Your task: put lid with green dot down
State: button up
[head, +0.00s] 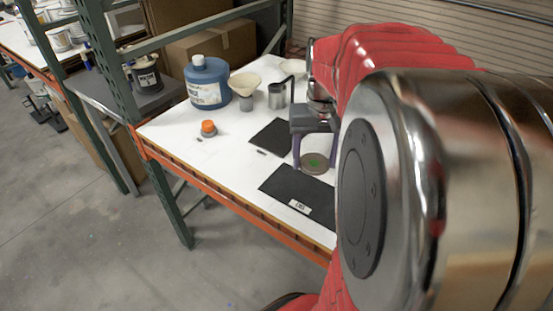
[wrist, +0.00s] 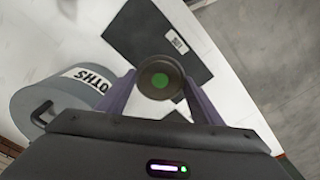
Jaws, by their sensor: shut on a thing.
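The lid with a green dot (head: 314,163) is a round, grey-brown disc held between the fingers of my gripper (head: 313,160). My gripper is shut on the lid, with one finger on each side. In the head view the lid appears over the black mat (head: 300,187) with a white label. The wrist view shows the lid (wrist: 160,79) in front of that mat, its green dot facing the camera. I cannot tell the exact gap between lid and mat.
A grey can with a label reading "OTHS" (wrist: 62,97) stands at the left in the wrist view.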

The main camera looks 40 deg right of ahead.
send_over(311, 193)
jog(key=shift+a+f, duration=0.1)
jog(key=shift+f, duration=3)
jog(key=shift+f, duration=1.9)
jog(key=shift+f, duration=0.2)
jog(key=o, duration=1)
jog(key=shift+s, duration=0.1)
jog(key=shift+f, duration=0.1)
jog(key=r, duration=1.2)
jog(key=shift+s+a+r, duration=0.15)
jog(key=shift+s+r, duration=0.05)
jog(key=shift+r, duration=0.15)
